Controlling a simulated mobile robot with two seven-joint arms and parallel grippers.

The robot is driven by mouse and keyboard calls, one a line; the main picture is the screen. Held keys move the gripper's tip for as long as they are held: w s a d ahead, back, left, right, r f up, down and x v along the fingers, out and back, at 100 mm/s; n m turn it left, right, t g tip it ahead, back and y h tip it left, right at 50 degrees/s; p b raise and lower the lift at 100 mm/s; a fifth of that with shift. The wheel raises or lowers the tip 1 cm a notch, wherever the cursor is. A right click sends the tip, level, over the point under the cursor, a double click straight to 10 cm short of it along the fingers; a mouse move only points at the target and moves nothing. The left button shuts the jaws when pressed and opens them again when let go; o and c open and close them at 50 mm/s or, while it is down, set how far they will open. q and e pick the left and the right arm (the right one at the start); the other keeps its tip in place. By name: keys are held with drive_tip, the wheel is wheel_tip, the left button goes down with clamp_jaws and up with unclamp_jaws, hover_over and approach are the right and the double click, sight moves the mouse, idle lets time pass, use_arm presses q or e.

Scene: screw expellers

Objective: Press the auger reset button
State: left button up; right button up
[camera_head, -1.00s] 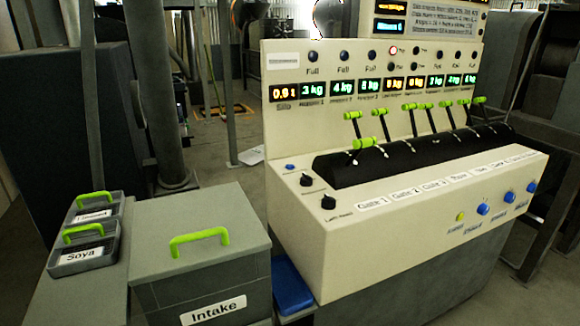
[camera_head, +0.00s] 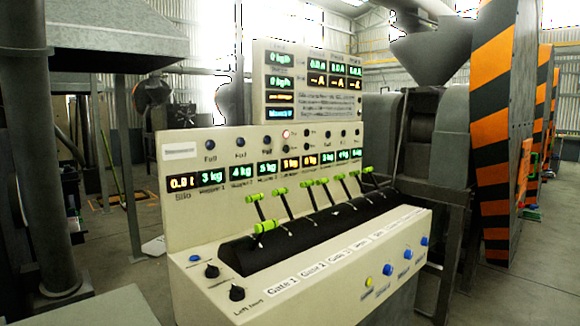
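The cream control console (camera_head: 330,277) stands in the middle of the camera_head view. Its front face carries a yellow button (camera_head: 369,282) and blue buttons (camera_head: 387,269), (camera_head: 407,254) and (camera_head: 424,241) in a row. Labels under them are too small to read, so I cannot tell which is the auger reset button. Another small blue button (camera_head: 195,258) sits at the left of the console top, near two black knobs (camera_head: 212,271) and (camera_head: 237,292). Neither of my grippers is in view.
Several green-handled levers (camera_head: 265,226) rise from the black housing (camera_head: 240,253). The upright panel has lit displays and a reddish lamp (camera_head: 286,134). An upper display board (camera_head: 315,85) stands behind. A machine with orange-black stripes (camera_head: 490,135) is at right. A grey column (camera_head: 35,150) stands left.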

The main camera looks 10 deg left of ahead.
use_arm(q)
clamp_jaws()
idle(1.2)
